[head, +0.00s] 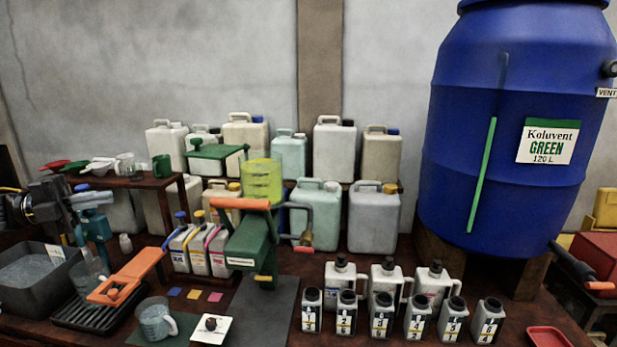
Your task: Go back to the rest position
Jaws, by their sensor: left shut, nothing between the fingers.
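My left gripper (68,204) is at the far left of the head view, dark and partly cut off with its arm by the picture edge. It is shut and empty. Its fingertips are close to a teal stand (96,228) in the picture; I cannot tell whether they touch. My right gripper is not in view.
A low wooden shelf (128,180) with scoops and a green mug stands behind the left gripper. A dark grey tub (30,298), an orange lever (130,277) and a green press (252,243) are nearby. Several small bottles (381,318) line the front; a blue drum (470,110) stands right.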

